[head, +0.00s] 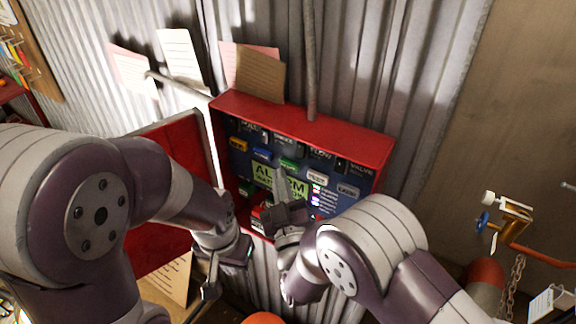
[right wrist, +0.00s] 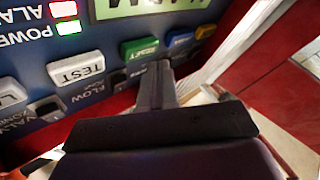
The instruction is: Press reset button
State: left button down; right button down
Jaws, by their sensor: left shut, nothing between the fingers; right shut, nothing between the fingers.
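The green RESET button (head: 289,164) is on the blue panel inside an open red box. In the right wrist view the panel is upside down, and the green RESET button (right wrist: 140,47) shows its label. My right gripper (head: 280,174) is shut and empty, pointing up at the panel. In the right wrist view its fingertips (right wrist: 160,68) are right beside the RESET button and overlap its lower right edge; I cannot tell whether they touch it. My left gripper (head: 210,290) is shut and empty, low in front of the open box door.
A white TEST button (right wrist: 76,69) and a blue button (right wrist: 180,39) flank RESET. A red lamp (right wrist: 63,9) and a green lamp (right wrist: 66,28) are lit. The red box rim (head: 310,125) surrounds the panel. The red door (head: 170,145) hangs open leftward.

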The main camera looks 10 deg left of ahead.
jog(key=shift+w, duration=0.2)
dwell(0.5)
jog(key=shift+w+d+b, duration=0.15)
jog(key=shift+w+b, duration=0.1)
jog(key=shift+b, duration=0.05)
jog(key=shift+w+d, duration=0.15)
jog(key=shift+w, duration=0.3)
dwell(0.6)
dwell(0.4)
jog(key=shift+s+a+b, duration=0.3)
jog(key=shift+s+b, duration=0.1)
jog(key=shift+s, duration=0.5)
